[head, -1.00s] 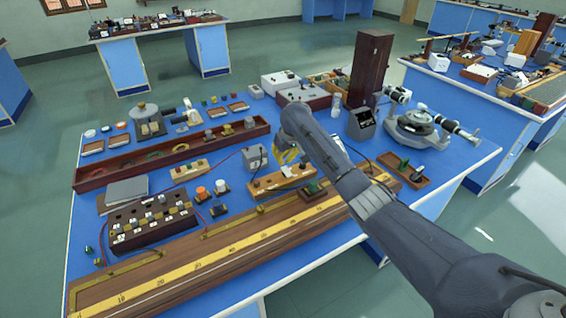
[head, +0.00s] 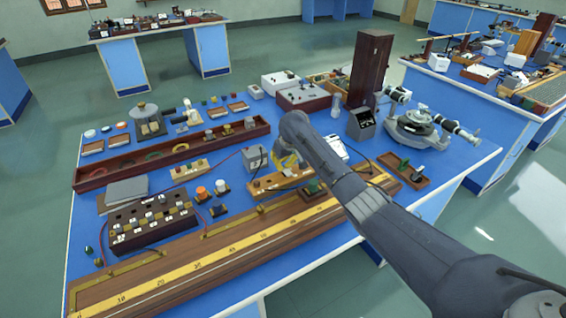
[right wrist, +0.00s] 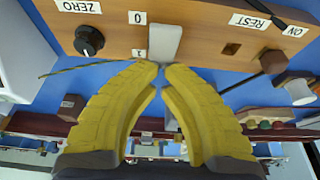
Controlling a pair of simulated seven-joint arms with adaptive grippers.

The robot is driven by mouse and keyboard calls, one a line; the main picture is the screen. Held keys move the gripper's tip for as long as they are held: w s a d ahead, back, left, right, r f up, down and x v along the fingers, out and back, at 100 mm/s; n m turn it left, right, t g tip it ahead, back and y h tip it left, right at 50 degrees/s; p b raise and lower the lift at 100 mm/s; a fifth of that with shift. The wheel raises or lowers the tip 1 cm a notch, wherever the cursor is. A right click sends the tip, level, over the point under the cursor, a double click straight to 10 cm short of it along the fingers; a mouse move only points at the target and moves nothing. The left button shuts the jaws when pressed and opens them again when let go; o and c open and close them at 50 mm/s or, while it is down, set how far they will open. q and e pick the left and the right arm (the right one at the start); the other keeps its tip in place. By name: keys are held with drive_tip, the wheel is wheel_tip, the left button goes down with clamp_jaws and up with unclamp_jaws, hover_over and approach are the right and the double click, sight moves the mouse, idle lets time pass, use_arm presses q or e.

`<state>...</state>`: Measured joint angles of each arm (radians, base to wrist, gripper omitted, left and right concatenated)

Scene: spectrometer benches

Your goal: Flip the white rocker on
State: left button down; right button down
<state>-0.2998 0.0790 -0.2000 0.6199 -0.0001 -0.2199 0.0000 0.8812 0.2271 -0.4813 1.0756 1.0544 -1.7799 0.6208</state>
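The white rocker (right wrist: 165,43) sits on the face of a wooden box (right wrist: 205,30), beside labels "0" and "1", in the right wrist view. Which side of it is pressed in I cannot tell. My right gripper (right wrist: 162,68) has its yellow fingertips together, just off the rocker's "1" end; I cannot tell whether they touch it. No object shows held between the fingers. In the head view my right gripper (head: 288,162) is over the wooden box (head: 267,187), and its fingers partly cover the box, so the rocker is not clear there. My left gripper is not in view.
A black knob (right wrist: 89,40) marked "ZERO" is beside the rocker; a "REST"/"ON" part is on its other side. A grey meter block (head: 254,158) stands behind the box, a long wooden scale (head: 220,255) in front. A small wooden tray (head: 404,170) lies to the right.

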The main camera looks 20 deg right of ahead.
drive_tip(key=shift+r, duration=0.25)
drive_tip(key=shift+r, duration=0.55)
wheel_tip(320, 180, up, 14)
idle(0.9)
